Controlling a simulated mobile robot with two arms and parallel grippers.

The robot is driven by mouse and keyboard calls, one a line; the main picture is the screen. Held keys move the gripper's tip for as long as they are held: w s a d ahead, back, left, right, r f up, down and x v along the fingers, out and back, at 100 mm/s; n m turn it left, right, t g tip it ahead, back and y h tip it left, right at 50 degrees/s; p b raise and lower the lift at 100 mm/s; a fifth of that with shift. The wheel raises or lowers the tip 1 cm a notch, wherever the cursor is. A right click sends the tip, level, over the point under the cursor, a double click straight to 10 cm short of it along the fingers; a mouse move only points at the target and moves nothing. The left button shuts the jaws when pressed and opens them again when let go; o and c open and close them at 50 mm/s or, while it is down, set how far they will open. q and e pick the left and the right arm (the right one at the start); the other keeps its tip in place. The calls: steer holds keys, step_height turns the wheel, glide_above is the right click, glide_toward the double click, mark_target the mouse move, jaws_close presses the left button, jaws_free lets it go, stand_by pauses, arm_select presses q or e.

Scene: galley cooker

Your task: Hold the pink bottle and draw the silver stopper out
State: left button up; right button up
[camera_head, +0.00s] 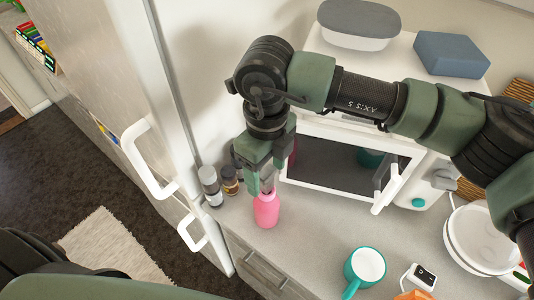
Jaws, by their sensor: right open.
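The pink bottle (266,211) stands upright on the counter in front of the microwave. My right gripper (267,186) points down directly over the bottle's top, with its open fingers at the neck. The silver stopper is not clearly visible; the fingers cover the bottle's top. I cannot tell whether the fingers touch the bottle. My left gripper is out of view.
Two small jars (210,187) (230,181) stand just left of the bottle. The white microwave (340,185) is behind it. A teal-handled mug (366,266) and white plates (482,237) are to the right. The fridge handle (148,160) is at left.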

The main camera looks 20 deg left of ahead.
mark_target(267, 205)
step_height(267, 205, down, 2)
steer(key=shift+p, duration=0.3)
steer(key=shift+f, duration=0.55)
steer(key=shift+c, duration=0.3)
